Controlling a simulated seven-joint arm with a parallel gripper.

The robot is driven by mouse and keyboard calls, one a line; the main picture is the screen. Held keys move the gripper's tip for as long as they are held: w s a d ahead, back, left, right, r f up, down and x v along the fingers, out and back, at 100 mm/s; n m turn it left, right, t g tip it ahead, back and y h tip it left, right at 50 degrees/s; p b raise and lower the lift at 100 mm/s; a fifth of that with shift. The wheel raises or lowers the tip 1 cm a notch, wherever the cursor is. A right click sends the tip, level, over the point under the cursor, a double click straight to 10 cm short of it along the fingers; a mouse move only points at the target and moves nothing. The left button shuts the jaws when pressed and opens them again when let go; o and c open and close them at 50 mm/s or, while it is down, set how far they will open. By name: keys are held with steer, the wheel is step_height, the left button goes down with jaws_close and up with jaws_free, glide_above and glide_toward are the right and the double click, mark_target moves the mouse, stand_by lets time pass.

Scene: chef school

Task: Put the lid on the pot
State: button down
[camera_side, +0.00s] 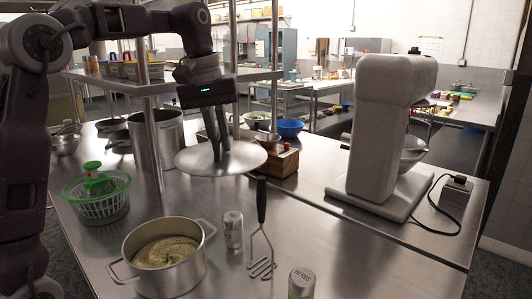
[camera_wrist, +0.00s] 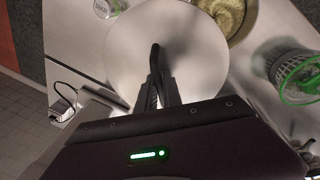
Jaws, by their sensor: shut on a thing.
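My gripper (camera_side: 219,150) is shut on the handle of a round, pale metal lid (camera_side: 245,157) and holds it above the table, behind the pot in the side view. In the wrist view my gripper (camera_wrist: 158,98) grips the dark handle, and the lid (camera_wrist: 195,60) fills the middle. The pot (camera_side: 172,278) is metal with two side handles and stands open at the front, with greenish-yellow food inside. In the wrist view the pot's contents (camera_wrist: 234,14) show partly at the top right, the rest hidden by the lid.
A green salad spinner (camera_side: 105,206) stands left of the pot. A silver shaker (camera_side: 233,230), a masher (camera_side: 262,240) and a herbs can (camera_side: 301,284) stand to its right. A wooden box (camera_side: 279,162), a large stockpot (camera_side: 158,140) and a stand mixer (camera_side: 375,130) are farther back.

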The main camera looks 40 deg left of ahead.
mark_target(182, 158)
steer(key=shift+n, duration=0.5)
steer(key=s+a+f, duration=0.1)
steer(key=s+f, duration=0.1)
steer(key=s+a+f, duration=0.1)
steer(key=a+f, duration=0.1)
steer(key=s+a+f, duration=0.2)
steer(key=f, duration=0.1)
steer(key=shift+s+a, duration=0.2)
steer(key=shift+s, duration=0.15)
steer(key=s+a+f+n, duration=0.1)
steer(key=s+a+f, duration=0.2)
steer(key=f, duration=0.9)
steer(key=shift+s+n, duration=0.3)
steer(key=shift+s, duration=1.55)
steer(key=shift+d, duration=0.1)
steer(key=shift+f, duration=0.3)
steer(key=shift+f, duration=0.15)
steer(key=c, duration=1.4)
jaws_free()
steer(key=shift+c, duration=0.2)
